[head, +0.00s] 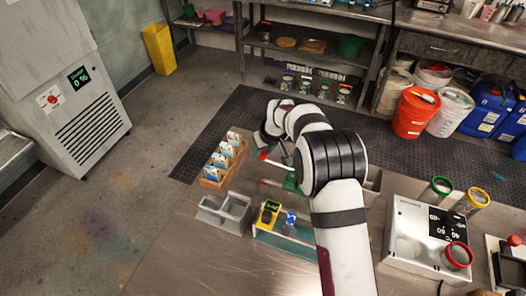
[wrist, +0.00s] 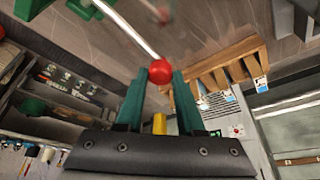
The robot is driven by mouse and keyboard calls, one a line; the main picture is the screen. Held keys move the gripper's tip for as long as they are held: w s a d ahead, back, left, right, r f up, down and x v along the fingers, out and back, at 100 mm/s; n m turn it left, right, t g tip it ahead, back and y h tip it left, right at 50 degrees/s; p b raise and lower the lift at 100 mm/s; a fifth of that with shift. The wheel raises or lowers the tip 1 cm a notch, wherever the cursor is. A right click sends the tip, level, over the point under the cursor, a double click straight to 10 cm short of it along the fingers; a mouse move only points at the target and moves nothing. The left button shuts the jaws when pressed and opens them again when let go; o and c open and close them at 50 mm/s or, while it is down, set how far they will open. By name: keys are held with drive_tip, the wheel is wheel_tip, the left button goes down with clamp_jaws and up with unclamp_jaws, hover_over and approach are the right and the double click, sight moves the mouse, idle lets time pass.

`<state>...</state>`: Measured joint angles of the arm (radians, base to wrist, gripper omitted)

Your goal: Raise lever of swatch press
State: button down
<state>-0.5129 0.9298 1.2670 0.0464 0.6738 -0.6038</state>
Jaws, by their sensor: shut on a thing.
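The swatch press is green and partly hidden behind my arm in the head view (head: 291,183); a green part of it shows at the top left of the wrist view (wrist: 33,8). Its lever is a thin metal rod (wrist: 133,35) ending in a red ball knob (wrist: 160,71). The knob also shows in the head view (head: 264,154). My gripper (wrist: 160,77) has teal fingers, shut on the red knob from both sides. The lever stands off the table, with a blurred reflection below it. In the head view my gripper's fingers are hard to make out.
A wooden rack with cards (head: 222,160) stands left of the press. A grey divided bin (head: 224,213) and a yellow device (head: 269,213) sit nearer. A white scale (head: 420,240) and ringed jars (head: 441,186) are at right. Bare table lies at front left.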

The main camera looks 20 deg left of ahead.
drive_tip(key=shift+w+d+r, duration=0.15)
drive_tip(key=shift+d+r, duration=1.2)
drive_tip(key=shift+r, duration=0.1)
drive_tip(key=shift+d+r, duration=0.25)
drive_tip(key=shift+d, duration=0.35)
drive_tip(key=c, duration=0.5)
unclamp_jaws()
drive_tip(key=shift+c, duration=0.2)
drive_tip(key=shift+a+r, duration=0.2)
